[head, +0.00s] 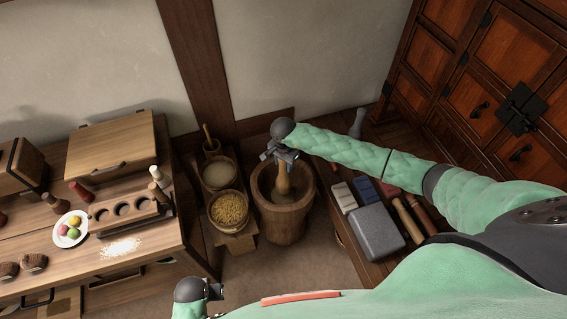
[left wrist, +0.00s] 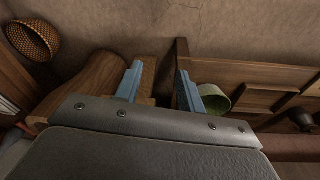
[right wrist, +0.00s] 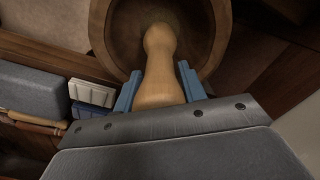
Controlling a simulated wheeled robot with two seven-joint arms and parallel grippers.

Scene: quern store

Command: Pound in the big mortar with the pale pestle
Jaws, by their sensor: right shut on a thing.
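The big wooden mortar (head: 285,222) stands on the floor in the middle of the head view. My right gripper (head: 281,156) is above it and shut on the pale pestle (head: 284,182). In the right wrist view the pestle (right wrist: 159,65) sits between the blue fingers (right wrist: 158,85), and its rounded head points into the bowl of the mortar (right wrist: 214,45). I cannot tell whether the head touches the bottom. My left gripper (head: 214,290) is low at the bottom of the head view, away from the mortar. In the left wrist view its fingers (left wrist: 160,88) are apart and empty.
Left of the mortar stand a basket of yellow grain (head: 229,209) and a bowl of pale contents (head: 218,174). A low chest (head: 343,232) with a grey box (head: 377,232) and several small blocks stands close on the right. A wooden table (head: 150,262) fills the left.

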